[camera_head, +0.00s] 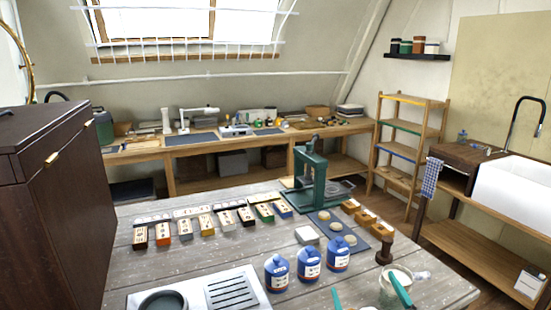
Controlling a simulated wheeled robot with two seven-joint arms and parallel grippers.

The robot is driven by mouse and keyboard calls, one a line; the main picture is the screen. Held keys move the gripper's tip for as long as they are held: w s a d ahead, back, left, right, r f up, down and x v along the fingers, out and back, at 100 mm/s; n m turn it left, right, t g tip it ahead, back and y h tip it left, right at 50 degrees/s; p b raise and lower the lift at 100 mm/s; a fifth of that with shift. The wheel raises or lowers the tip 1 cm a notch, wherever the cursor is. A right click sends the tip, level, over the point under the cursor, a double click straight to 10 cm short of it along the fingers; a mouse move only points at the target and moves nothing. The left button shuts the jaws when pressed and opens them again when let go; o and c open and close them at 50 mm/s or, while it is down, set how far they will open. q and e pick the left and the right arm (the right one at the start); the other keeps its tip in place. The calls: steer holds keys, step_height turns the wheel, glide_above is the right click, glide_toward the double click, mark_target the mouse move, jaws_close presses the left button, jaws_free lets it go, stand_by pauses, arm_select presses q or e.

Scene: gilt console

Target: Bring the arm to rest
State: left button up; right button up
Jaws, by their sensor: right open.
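My right gripper (364,283) shows only at the bottom edge, right of centre, as two teal fingers spread apart. It is open with nothing seen between the fingers. The right finger overlaps a pale cup (388,296) in the picture; I cannot tell whether they touch. The rest of the right arm is out of the frame. My left gripper is not in view.
The grey wooden table (180,266) bears three blue bottles (309,264), a green press (308,170), a row of small blocks (207,223), a dark mat with round pieces (336,226) and a brown stamp (384,252). A dark cabinet (60,220) stands left.

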steer(key=s+d+f+m+g+h, duration=0.3)
steer(key=s+d+f+g+h, duration=0.15)
steer(key=f, duration=0.55)
steer(key=s+a+f+g+y, duration=0.1)
steer(key=s+f+g, duration=0.55)
steer(key=s, duration=0.45)
steer(key=s+f+g+y, duration=0.1)
steer(key=s+f+g, duration=0.55)
steer(key=s, duration=0.35)
step_height(320, 180, down, 25)
steer(key=n, duration=0.1)
steer(key=s+d+f+g, duration=0.1)
steer(key=s+d+f, duration=0.1)
steer(key=s+f, duration=1.5)
steer(key=shift+s+d+f+h+b, duration=0.2)
steer(key=shift+d+f+h+b, duration=0.1)
steer(key=shift+f+h+b, duration=0.1)
